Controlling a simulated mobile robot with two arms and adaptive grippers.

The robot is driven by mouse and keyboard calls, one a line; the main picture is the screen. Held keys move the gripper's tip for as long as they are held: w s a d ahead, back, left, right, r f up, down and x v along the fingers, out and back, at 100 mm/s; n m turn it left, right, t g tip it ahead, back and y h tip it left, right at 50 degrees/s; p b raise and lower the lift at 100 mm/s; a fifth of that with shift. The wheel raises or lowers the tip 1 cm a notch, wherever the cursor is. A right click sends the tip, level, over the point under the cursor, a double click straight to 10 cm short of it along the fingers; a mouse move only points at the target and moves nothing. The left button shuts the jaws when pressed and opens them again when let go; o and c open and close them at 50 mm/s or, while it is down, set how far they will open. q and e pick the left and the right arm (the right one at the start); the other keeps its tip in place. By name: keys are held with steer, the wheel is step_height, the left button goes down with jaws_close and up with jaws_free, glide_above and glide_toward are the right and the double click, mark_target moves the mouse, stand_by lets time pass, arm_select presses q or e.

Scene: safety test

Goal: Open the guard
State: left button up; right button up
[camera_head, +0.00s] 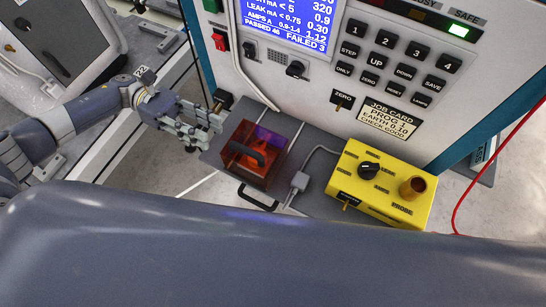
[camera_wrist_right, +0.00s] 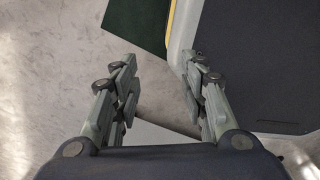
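The guard (camera_head: 240,166) is a see-through orange-red box on the grey shelf in front of the test panel. It appears closed, and a dark curved handle shows across it. What is inside is hard to make out. My left gripper (camera_head: 213,128) is just left of the guard, close to its upper left side, with its fingers apart and nothing seen between them. Whether it touches the guard I cannot tell. My right gripper (camera_wrist_right: 160,66) is open and empty in the right wrist view, above the floor and away from the guard.
A second black handle (camera_head: 258,199) juts from the shelf's front edge. A yellow box (camera_head: 376,190) with a knob and probe socket stands to the right, with a grey cable connector (camera_head: 299,182) between. The panel (camera_head: 350,55) rises behind. A red cable (camera_head: 479,160) hangs at right.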

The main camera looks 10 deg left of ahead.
mark_target(243, 147)
arm_select(q)
steer(key=p+x, duration=0.3)
steer(key=x, duration=0.1)
steer(key=shift+s+d+r, duration=0.15)
steer(key=shift+s+d, duration=0.1)
steer(key=shift+d, duration=0.1)
steer(key=p+x, duration=0.1)
steer(key=x, duration=0.4)
steer(key=shift+d+p, duration=0.15)
steer(key=shift+p, duration=0.25)
steer(key=shift+s+d+f, duration=0.15)
steer(key=shift+d+f, duration=0.1)
arm_select(e)
steer(key=r, duration=0.5)
steer(key=shift+w+a, duration=0.35)
